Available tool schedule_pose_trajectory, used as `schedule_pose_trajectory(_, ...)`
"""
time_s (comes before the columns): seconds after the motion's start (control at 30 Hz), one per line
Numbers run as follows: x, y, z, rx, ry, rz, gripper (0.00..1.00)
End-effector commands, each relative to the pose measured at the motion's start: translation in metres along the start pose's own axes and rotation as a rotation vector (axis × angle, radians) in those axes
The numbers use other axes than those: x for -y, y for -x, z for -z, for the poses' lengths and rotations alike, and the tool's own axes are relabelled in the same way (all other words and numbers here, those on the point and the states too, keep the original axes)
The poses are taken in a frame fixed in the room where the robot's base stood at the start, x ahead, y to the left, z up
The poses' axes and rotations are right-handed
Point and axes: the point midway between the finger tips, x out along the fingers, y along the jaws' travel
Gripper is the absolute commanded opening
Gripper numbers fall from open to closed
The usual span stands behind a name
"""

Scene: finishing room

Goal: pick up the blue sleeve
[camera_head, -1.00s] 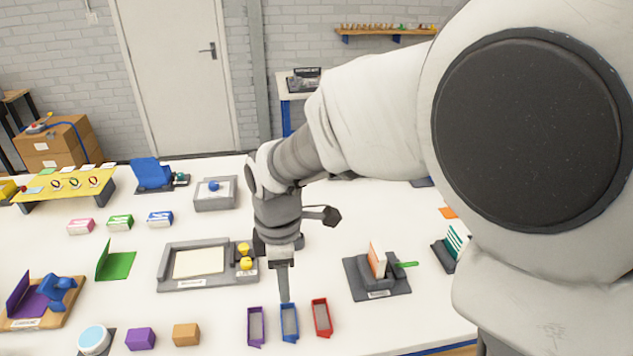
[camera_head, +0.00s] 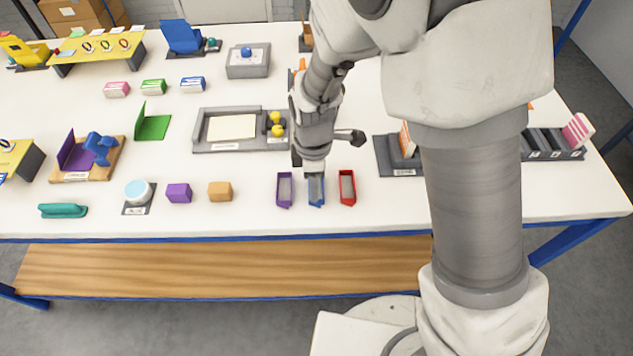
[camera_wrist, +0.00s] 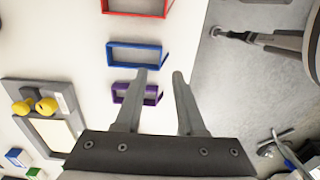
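The blue sleeve (camera_head: 317,204) is a small open-topped, tray-like piece on the white table, between a purple sleeve (camera_head: 285,205) on its left and a red sleeve (camera_head: 347,203) on its right. In the head view my gripper (camera_head: 316,176) points down over its far end and hides that part. In the wrist view the blue sleeve (camera_wrist: 135,45) lies just beyond the fingertips. My gripper (camera_wrist: 159,73) is open and empty there, its left finger overlapping the purple sleeve (camera_wrist: 118,101). Whether a finger touches either sleeve cannot be told.
A grey tray (camera_head: 200,146) with yellow knobs stands behind the sleeves to the left. Orange (camera_head: 220,191) and purple blocks (camera_head: 179,193) sit left of them. A dark stand (camera_head: 392,160) is to the right. The table's blue front edge (camera_head: 200,238) is close.

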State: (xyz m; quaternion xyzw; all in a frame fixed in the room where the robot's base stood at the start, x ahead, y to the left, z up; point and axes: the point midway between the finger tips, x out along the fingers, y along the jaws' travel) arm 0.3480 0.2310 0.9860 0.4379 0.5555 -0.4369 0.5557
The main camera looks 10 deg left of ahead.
Motion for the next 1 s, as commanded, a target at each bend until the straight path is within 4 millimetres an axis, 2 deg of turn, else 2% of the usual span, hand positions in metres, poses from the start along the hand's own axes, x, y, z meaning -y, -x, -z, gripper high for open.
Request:
schedule_pose_trajectory(0.3,0.001,-0.04,-0.006,0.002,-0.001,0.004,0.39)
schedule_pose_trajectory(0.47,0.0,-0.048,-0.006,0.001,-0.001,0.001,0.39)
schedule_pose_trajectory(0.67,0.0,-0.048,-0.005,0.001,-0.001,0.001,0.39)
schedule_pose_trajectory(0.77,0.0,-0.048,-0.005,0.001,-0.001,0.001,0.24)
schedule_pose_trajectory(0.9,0.0,-0.048,-0.005,0.001,-0.001,0.001,0.0)
schedule_pose_trajectory(1.0,0.0,-0.048,-0.005,0.001,-0.001,0.001,0.0)
